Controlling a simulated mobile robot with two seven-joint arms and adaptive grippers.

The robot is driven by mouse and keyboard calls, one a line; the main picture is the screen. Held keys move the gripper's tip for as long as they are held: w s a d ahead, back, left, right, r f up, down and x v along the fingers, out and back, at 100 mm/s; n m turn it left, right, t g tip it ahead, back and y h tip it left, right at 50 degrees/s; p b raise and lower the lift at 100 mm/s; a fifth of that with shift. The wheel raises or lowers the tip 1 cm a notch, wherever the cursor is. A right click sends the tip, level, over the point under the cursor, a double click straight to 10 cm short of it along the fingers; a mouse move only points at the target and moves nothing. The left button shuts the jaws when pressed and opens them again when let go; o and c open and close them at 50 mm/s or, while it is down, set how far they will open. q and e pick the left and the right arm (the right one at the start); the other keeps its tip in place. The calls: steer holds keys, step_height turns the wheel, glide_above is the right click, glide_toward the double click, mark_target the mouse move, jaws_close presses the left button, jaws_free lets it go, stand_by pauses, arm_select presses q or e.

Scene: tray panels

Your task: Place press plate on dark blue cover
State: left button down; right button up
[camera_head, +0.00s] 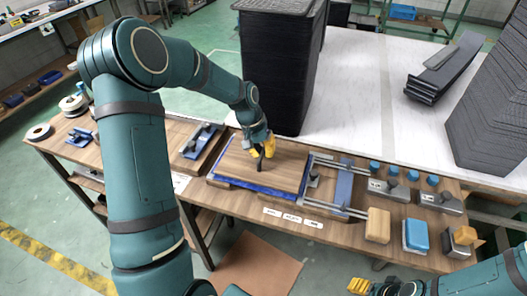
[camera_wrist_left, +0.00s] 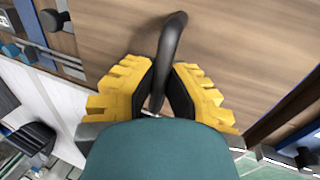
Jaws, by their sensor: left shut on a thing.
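The press plate (camera_head: 237,160) is a flat wooden board with a curved black handle, seen from above in the left wrist view (camera_wrist_left: 245,40). It lies flat over the dark blue cover (camera_head: 250,189), whose blue edge shows along the front and left side. I cannot tell whether a small gap is left between them. My left gripper (camera_head: 264,150) is shut on the black handle (camera_wrist_left: 170,45), its yellow fingers on either side of it. My right gripper (camera_head: 368,287) is at the bottom right of the head view, partly cut off, away from the plate.
A tall black tray stack (camera_head: 275,65) stands just behind the plate. A blue clamp frame (camera_head: 343,187) is on its right. A tan block (camera_head: 377,225), a blue block (camera_head: 415,236) and several small blue-topped parts stand farther right. A blue tool (camera_head: 200,140) lies on the left.

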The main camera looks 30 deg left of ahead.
mark_target(253, 158)
arm_select(q)
steer(key=shift+f, duration=0.1)
steer(key=c, duration=1.4)
jaws_free()
steer(key=shift+f, duration=0.1)
steer(key=shift+o, duration=1.4)
steer(key=w+p+v, duration=0.1)
steer(key=p+v, duration=0.1)
steer(key=v, duration=1)
steer(key=shift+s+p, duration=0.3)
steer(key=shift+s, duration=0.25)
steer(key=shift+s, duration=0.1)
